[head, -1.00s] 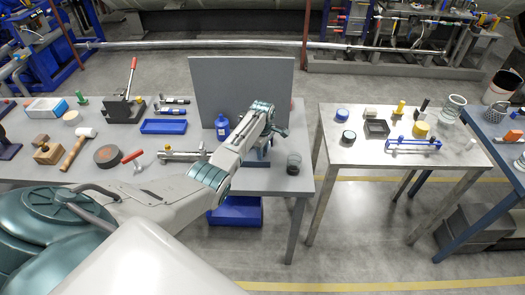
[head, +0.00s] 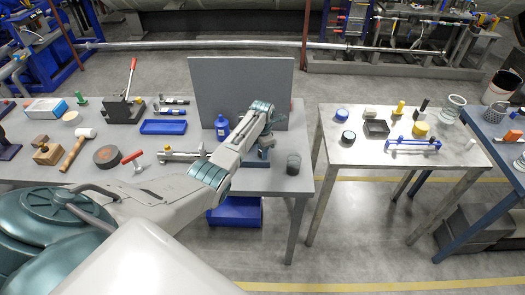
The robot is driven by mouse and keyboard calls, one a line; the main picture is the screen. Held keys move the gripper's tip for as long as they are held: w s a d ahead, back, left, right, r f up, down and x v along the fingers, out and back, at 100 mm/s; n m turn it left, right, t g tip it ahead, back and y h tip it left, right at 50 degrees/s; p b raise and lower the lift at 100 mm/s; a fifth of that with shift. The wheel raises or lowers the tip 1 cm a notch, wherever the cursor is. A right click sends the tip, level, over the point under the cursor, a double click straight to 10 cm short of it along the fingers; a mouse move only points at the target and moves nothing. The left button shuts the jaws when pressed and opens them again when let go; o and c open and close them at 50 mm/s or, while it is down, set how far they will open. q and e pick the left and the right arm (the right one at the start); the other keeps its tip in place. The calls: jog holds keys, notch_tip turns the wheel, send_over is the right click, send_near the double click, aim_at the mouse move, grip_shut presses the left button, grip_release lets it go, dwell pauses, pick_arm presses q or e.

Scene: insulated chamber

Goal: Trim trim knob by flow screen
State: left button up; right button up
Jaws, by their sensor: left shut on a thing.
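My left gripper (head: 265,143) is at the right part of the grey table, in front of an upright grey panel (head: 222,82). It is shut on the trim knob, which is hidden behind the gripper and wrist. A small blue body (head: 262,157) shows just below the gripper, on the tabletop. I cannot make out a flow screen or any reading on it. My right gripper is not in view.
A blue bottle (head: 222,127) stands close left of my wrist, and a dark grey cylinder (head: 293,164) close right. A metal fixture (head: 180,154) and blue tray (head: 163,127) lie further left. A second table (head: 345,158) stands right, across a gap.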

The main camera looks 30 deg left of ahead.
pick_arm(q)
jog(key=n, duration=0.5)
jog(key=shift+w+a+r, duration=0.1)
jog(key=shift+a, duration=0.05)
jog(key=shift+n, duration=0.3)
dwell(0.3)
jog(key=o, duration=1)
jog(key=shift+r+b, duration=1.55)
jog(key=shift+r, duration=3.85)
